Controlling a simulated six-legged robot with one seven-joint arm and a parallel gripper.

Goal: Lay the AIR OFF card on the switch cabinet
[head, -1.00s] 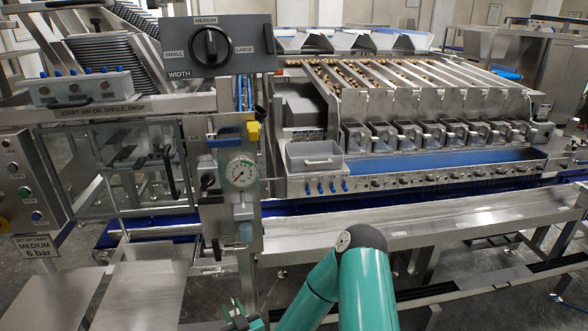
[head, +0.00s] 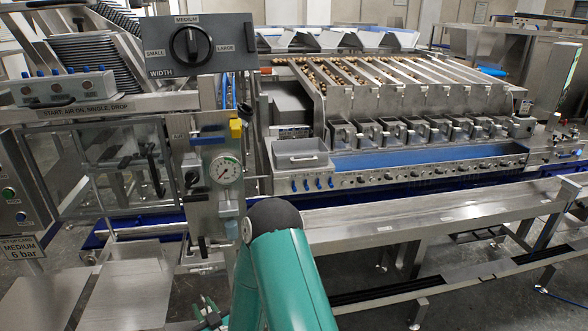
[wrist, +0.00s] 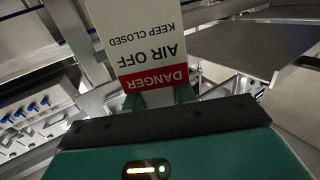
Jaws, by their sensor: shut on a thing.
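The AIR OFF card (wrist: 142,42) is white with a red DANGER band and shows upside down in the wrist view. My gripper (wrist: 160,98) is shut on its banded end, and the card sticks out beyond the fingers. In the head view my gripper (head: 210,318) is at the bottom edge, left of my green arm, and I cannot make out the card there. A grey box with push buttons (head: 12,195) at the left edge may be the switch cabinet; no label names it. It is left of and above my gripper in the picture.
A set-up card (head: 22,248) reading MEDIUM 6 bar hangs below the button box. A pressure gauge panel (head: 212,205) and the WIDTH selector (head: 200,45) stand ahead. Flat metal plates (head: 130,290) lie at lower left. A steel rail (head: 420,220) runs along the right.

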